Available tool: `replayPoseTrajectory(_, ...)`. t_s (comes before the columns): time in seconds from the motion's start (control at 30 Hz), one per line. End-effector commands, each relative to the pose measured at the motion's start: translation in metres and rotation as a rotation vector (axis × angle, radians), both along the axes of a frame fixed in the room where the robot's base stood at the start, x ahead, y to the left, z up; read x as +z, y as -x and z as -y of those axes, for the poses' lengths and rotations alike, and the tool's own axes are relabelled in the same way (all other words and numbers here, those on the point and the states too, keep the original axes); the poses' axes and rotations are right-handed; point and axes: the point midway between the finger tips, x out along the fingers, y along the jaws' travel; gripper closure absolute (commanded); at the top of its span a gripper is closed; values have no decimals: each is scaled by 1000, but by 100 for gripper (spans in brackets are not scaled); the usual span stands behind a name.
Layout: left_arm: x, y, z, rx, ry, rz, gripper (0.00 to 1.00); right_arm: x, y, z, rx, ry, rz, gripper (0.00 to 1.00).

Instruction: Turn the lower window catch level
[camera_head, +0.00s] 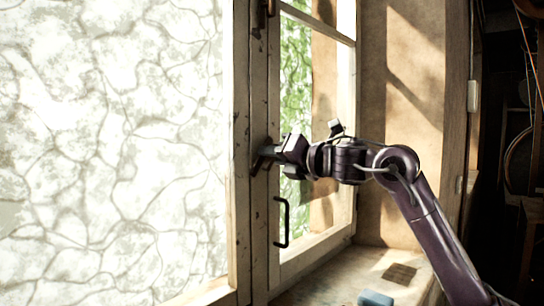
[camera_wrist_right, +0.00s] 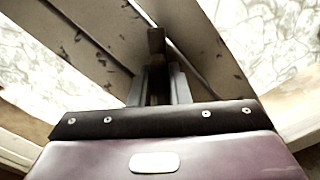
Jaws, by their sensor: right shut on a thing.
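The lower window catch (camera_head: 259,165) is a small dark brown lever on the window's middle post. In the head view its visible end slants down to the left; the rest is hidden by my gripper. My right gripper (camera_head: 273,152) reaches it from the right and is shut on it. In the right wrist view the catch (camera_wrist_right: 156,42) stands up between the two grey fingers (camera_wrist_right: 158,88). Its exact angle to the frame is hard to tell. My left gripper is in neither view.
Another dark catch (camera_head: 270,8) shows at the top of the post. A black pull handle (camera_head: 283,222) is just below my gripper. The sill (camera_head: 345,272) holds a blue block (camera_head: 376,298) and a brown patch. The wall (camera_head: 410,110) stands close on the right.

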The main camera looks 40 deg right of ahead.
Motion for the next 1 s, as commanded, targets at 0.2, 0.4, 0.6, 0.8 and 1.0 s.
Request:
replayPoseTrajectory(0.2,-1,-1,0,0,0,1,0,-1,0,2,-3,-204,-16,100)
replayPoseTrajectory(0.4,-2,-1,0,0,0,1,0,-2,0,3,-2,-394,-32,100)
replayPoseTrajectory(0.6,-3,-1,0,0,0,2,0,-3,0,3,-2,-577,-47,100)
replayPoseTrajectory(0.8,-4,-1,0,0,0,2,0,-4,0,3,-1,-732,-60,100)
replayPoseTrajectory(1.0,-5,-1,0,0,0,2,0,-4,0,3,0,-843,-70,100)
